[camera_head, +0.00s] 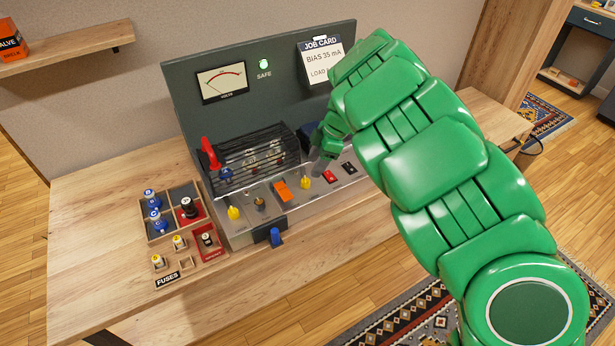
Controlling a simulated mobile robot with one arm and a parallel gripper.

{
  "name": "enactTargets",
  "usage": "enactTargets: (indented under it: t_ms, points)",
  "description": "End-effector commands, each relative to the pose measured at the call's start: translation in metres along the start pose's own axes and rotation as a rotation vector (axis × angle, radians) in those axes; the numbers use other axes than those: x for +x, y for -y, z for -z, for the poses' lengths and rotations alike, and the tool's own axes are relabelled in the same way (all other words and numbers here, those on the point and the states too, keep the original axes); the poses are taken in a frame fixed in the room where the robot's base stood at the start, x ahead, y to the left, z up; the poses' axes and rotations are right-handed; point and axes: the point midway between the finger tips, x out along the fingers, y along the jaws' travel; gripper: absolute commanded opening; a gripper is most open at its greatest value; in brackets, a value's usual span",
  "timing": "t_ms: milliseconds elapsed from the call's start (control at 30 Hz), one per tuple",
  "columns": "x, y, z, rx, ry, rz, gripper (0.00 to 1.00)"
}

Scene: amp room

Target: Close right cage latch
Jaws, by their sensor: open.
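A dark wire cage (256,150) covers the middle of the amp chassis, with tubes partly visible behind its bars. A yellow latch (305,183) stands at the cage's front right, and another yellow latch (233,212) at its front left. I cannot tell from this view whether either is closed. My gripper (318,166) is open, just right of and slightly above the right latch in the picture. Its fingers point down. Whether they touch the latch is unclear. My green arm comes in from the right and hides the chassis's right end.
An orange switch (282,190) sits between the latches. A red lever (209,153) rises at the cage's left. A tube tray (146,221) and fuse holders stand left. The front-left table (90,255) is clear.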

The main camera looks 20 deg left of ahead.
Motion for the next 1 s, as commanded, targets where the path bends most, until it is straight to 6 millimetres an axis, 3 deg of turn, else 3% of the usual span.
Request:
enactTargets:
  t_ms: [300, 433, 900, 1000]
  points:
    - [0.045, 0.001, 0.002, -0.004, -0.001, 0.005, 0.55]
    - [0.056, 0.000, 0.001, -0.005, -0.001, 0.003, 0.55]
    - [0.065, 0.001, 0.001, -0.004, 0.000, 0.003, 0.55]
    - [0.065, 0.001, 0.001, -0.004, 0.000, 0.002, 0.40]
